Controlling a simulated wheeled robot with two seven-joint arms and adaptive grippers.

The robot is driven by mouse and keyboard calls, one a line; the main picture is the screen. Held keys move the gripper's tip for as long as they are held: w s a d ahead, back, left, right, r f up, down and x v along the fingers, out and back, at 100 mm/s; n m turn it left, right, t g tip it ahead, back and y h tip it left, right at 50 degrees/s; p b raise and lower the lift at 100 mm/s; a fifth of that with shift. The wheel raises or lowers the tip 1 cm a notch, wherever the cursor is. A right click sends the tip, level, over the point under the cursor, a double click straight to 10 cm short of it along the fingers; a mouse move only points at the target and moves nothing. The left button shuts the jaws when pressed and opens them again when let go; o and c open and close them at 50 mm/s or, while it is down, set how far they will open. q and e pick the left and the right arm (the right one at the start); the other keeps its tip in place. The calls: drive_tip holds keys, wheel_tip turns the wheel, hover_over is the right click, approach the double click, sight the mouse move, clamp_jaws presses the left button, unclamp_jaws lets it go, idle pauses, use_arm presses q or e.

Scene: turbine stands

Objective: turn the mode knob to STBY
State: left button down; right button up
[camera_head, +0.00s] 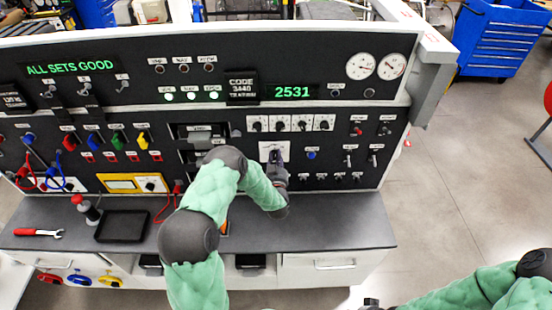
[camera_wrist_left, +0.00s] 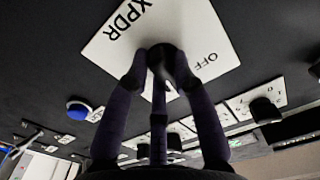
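The mode knob (camera_wrist_left: 163,56) is black and sits on a white plate (camera_wrist_left: 207,38) marked XPDR and OFF in the left wrist view. The plate also shows on the panel in the head view (camera_head: 265,147). My left gripper (camera_wrist_left: 160,72) has its fingers on either side of the knob, seemingly touching it. In the head view the left gripper (camera_head: 276,158) covers the knob. The STBY mark and the knob's pointer cannot be made out. My right arm is at the lower right, and its gripper (camera_head: 371,302) shows only partly at the bottom edge.
A blue button (camera_head: 311,155) sits right of the plate, and a row of small knobs (camera_head: 290,124) lies above it. The grey bench (camera_head: 335,233) is clear at right. A black tray (camera_head: 121,226) and red-handled wrench (camera_head: 38,232) lie at left.

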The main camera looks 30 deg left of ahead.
use_arm(q)
drive_tip(key=shift+n+b, duration=0.7)
drive_tip(key=shift+b, duration=0.4)
drive_tip(key=shift+r+n+b, duration=0.1)
drive_tip(key=shift+n+b, duration=0.45)
drive_tip(key=shift+n, duration=0.05)
drive_tip(key=c, duration=1)
unclamp_jaws()
drive_tip(key=shift+c, duration=0.2)
drive_tip(key=v, duration=1.2)
